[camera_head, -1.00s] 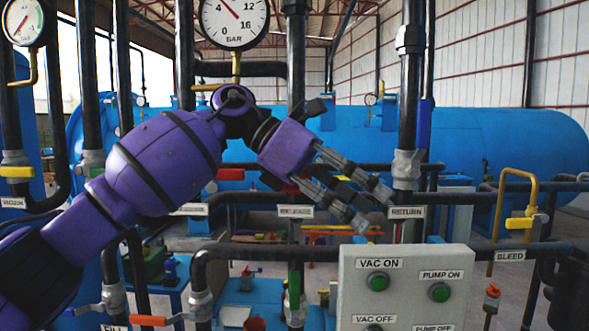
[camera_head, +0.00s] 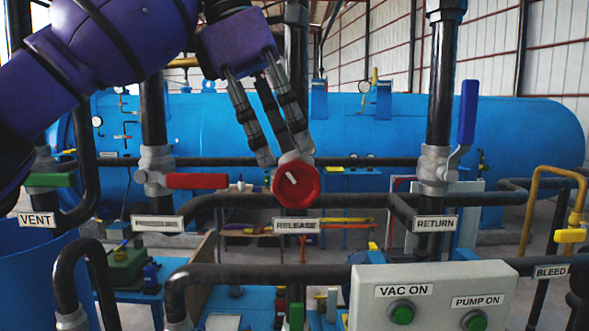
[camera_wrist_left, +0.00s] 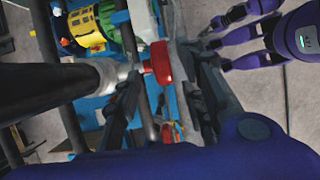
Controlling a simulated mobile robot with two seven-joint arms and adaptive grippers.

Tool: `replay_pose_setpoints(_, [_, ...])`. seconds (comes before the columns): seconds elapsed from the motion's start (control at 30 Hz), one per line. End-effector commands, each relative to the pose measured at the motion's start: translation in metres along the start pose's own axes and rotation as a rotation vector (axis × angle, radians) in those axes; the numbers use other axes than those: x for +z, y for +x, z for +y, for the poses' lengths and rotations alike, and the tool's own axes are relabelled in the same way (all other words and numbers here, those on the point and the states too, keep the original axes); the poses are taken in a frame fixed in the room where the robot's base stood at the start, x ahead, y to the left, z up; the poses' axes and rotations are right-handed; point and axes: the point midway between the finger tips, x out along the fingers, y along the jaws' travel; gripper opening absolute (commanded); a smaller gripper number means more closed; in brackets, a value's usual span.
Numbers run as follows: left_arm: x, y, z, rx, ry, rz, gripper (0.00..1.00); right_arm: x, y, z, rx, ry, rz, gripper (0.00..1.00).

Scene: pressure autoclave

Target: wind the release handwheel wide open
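The red release handwheel (camera_head: 296,186) sits on the pipe just above the RELEASE label (camera_head: 296,226), with a white mark on its face. My left gripper (camera_head: 283,160) reaches down from above, its fingertips apart at the wheel's upper edge and behind its face. In the left wrist view the red wheel (camera_wrist_left: 161,62) shows beyond and between the spread left fingers (camera_wrist_left: 165,105). I see no clear grip on it. My right gripper (camera_wrist_left: 213,34) shows at the upper right of the left wrist view, its fingers apart and empty; it is out of the head view.
A red lever (camera_head: 205,181) lies left of the wheel. A blue upright lever (camera_head: 467,112) stands on the RETURN pipe at right. The grey button panel (camera_head: 440,300) is below right. Pipes run close behind and below the wheel.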

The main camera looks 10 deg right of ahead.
Motion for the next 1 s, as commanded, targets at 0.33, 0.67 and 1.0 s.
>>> replay_pose_setpoints(0.33, [0.001, 0.049, -0.001, 0.001, 0.001, -0.001, 0.38, -0.001, -0.004, 0.002, 0.000, -0.006, -0.001, 0.00])
replay_pose_setpoints(0.67, [0.001, 0.057, -0.001, 0.001, 0.001, -0.001, 0.38, -0.009, -0.001, -0.001, -0.005, -0.007, 0.013, 0.00])
replay_pose_setpoints(1.0, [0.001, 0.056, -0.001, 0.000, 0.000, -0.002, 0.00, -0.010, 0.000, -0.002, -0.006, -0.002, 0.013, 0.00])
